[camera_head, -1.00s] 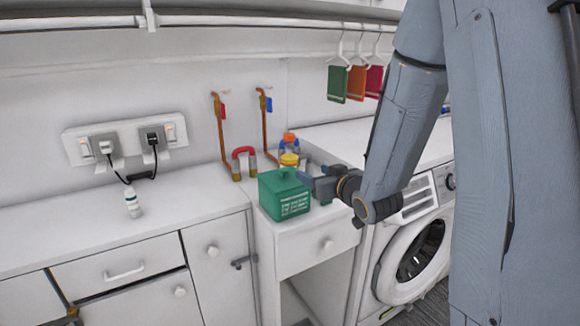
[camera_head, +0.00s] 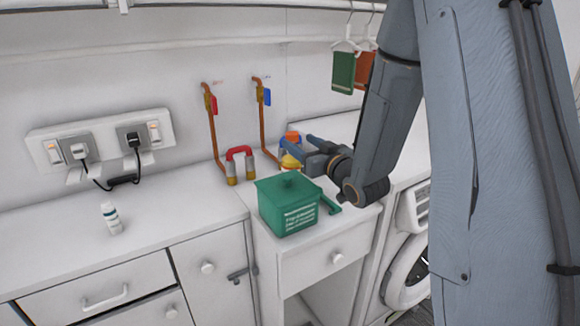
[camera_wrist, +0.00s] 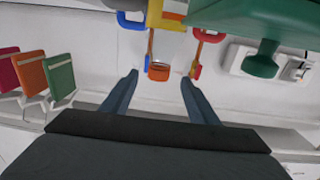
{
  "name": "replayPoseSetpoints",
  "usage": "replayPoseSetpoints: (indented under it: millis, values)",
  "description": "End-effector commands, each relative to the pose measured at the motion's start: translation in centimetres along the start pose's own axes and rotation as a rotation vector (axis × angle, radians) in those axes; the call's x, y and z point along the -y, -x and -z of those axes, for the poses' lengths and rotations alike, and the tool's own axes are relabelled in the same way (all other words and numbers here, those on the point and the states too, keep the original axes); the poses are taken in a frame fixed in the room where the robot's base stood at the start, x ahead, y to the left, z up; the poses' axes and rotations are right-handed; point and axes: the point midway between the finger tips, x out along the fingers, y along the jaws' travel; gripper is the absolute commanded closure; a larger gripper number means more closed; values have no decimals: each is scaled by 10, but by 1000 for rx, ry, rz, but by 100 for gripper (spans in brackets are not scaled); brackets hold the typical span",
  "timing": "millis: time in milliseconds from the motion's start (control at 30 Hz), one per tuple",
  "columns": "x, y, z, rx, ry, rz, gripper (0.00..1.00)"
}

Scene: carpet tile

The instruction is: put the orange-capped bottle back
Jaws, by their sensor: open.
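The orange-capped bottle (camera_head: 293,137) stands at the back of the narrow white counter, behind a green box (camera_head: 287,205). Its cap is orange, with blue below it. A yellow thing (camera_head: 290,162) in front hides its lower part. My gripper (camera_head: 299,154) is open and empty, its fingers pointing left near the bottle and above the box's back right corner. In the wrist view an orange piece (camera_wrist: 159,72), which looks like the cap, shows between the spread fingers (camera_wrist: 158,80). I cannot tell how far beyond the fingertips it is.
A white bottle (camera_head: 112,218) is on the left counter near plugged sockets (camera_head: 95,150). A washing machine (camera_head: 405,260) is at right.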

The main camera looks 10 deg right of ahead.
Motion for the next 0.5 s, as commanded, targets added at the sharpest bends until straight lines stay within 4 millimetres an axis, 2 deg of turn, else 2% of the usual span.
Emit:
replayPoseSetpoints:
  millis: [500]
  values:
    - [1,-56,-1,2,-1,2,46]
